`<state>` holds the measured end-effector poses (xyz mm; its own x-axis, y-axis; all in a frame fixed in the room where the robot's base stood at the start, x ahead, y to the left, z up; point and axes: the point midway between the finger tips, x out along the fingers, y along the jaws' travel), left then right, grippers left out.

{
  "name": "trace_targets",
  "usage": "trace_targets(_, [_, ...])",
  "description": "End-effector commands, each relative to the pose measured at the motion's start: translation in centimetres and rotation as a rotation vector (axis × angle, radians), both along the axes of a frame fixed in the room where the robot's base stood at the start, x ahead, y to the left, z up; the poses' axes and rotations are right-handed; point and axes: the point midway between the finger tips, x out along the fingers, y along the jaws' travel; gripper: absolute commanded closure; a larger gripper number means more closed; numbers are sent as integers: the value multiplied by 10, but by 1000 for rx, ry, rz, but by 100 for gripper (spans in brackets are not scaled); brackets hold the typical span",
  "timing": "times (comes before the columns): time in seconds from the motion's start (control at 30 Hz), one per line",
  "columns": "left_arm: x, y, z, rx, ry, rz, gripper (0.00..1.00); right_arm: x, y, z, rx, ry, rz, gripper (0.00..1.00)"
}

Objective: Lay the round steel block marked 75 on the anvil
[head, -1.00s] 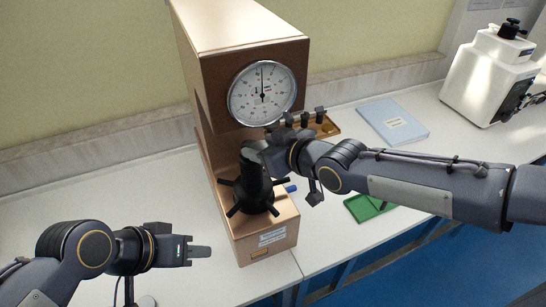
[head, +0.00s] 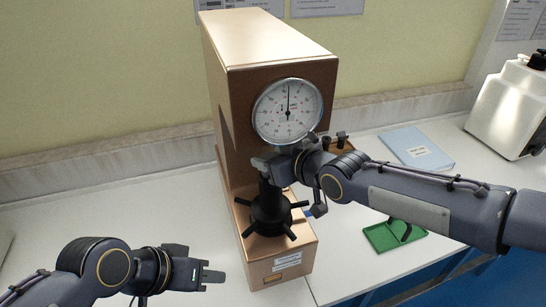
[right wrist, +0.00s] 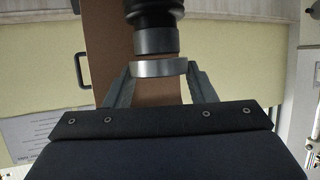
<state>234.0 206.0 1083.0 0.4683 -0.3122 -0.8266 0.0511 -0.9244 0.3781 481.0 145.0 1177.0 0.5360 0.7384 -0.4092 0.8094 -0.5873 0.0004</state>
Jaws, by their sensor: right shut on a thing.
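The tester (head: 265,100) is a tall copper-brown case with a round dial (head: 288,111). Its black spindle with spoked handwheel (head: 270,212) stands below; the anvil top is hidden by my right gripper (head: 264,166). In the right wrist view my right gripper (right wrist: 160,78) is shut on a round steel block (right wrist: 158,68), held between its fingertips. A dark cylinder (right wrist: 155,40) of the tester is in line with the block, close to its face; I cannot tell whether they touch. No marking is readable. My left gripper (head: 205,276) is empty, left of the tester.
A green open case (head: 394,236) lies on the bench right of the tester. A blue booklet (head: 416,148) and a brown tray (head: 343,147) lie behind my right arm. The bench left of the tester is mostly clear.

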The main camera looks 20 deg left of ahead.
Motion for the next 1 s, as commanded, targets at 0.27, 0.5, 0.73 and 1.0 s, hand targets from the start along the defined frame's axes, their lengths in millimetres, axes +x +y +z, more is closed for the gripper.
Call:
trace_targets(0.27, [0,0,-5,0,0,0,64,0,-1,1,3,-2,0,70])
trace_targets(0.5, [0,0,-5,0,0,0,64,0,-1,1,2,-2,0,70])
trace_targets(0.73, [0,0,-7,0,0,0,64,0,-1,0,3,-2,0,70])
trace_targets(1.0, [0,0,-11,0,0,0,64,0,-1,-3,3,-2,0,70])
